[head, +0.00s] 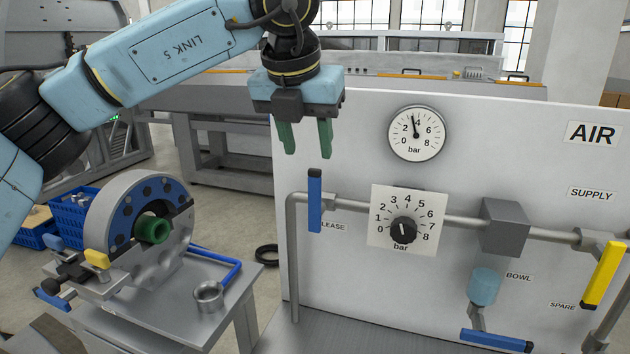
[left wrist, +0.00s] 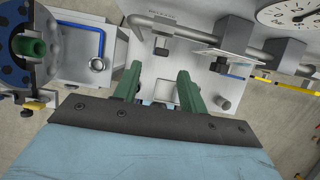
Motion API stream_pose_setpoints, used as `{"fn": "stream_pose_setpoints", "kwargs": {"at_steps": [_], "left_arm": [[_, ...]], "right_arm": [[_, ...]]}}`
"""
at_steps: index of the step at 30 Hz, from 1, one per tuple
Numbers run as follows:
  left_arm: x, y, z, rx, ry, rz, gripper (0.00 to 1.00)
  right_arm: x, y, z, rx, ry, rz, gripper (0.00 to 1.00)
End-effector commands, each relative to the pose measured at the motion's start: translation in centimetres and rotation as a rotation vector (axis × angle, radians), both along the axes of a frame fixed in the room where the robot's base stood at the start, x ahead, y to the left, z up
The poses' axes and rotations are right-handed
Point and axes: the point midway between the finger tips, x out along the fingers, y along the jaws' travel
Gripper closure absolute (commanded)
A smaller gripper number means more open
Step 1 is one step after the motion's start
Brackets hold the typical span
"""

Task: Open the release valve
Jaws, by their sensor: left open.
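The release valve has a blue lever handle (head: 315,201) that hangs upright, across the horizontal pipe at the left of the white panel. The handle covers the first letters of its label, leaving "LEASE". My left gripper (head: 306,152) has green fingers pointing down and is open and empty. In the head view it is just above the handle's top end, with a small gap. The left wrist view shows both fingers (left wrist: 157,88) apart with nothing between them. I cannot make out the blue handle there. My right gripper is not in view.
At left, a bench (head: 190,300) holds a round machine (head: 140,220) with a green core.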

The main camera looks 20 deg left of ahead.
Motion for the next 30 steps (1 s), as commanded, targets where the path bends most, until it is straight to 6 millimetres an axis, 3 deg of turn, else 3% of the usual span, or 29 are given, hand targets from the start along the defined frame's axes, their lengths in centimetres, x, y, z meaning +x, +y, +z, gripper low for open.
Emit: {"fn": "stream_pose_setpoints", "kwargs": {"at_steps": [6, 13, 26, 30], "left_arm": [[1.8, 0.0, -4.4, 0.0, 0.005, -0.001, 0.58], [3.1, -0.1, -7.5, -0.001, 0.002, -0.002, 0.58], [3.5, -0.2, -8.5, -0.002, 0.001, -0.002, 0.58], [3.5, -0.2, -8.5, -0.002, 0.001, -0.002, 0.75]], "right_arm": [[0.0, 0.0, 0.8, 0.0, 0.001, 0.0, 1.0], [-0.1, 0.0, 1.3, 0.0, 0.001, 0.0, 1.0], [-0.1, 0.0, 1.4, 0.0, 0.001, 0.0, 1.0], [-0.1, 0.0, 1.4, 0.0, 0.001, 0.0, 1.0]]}}
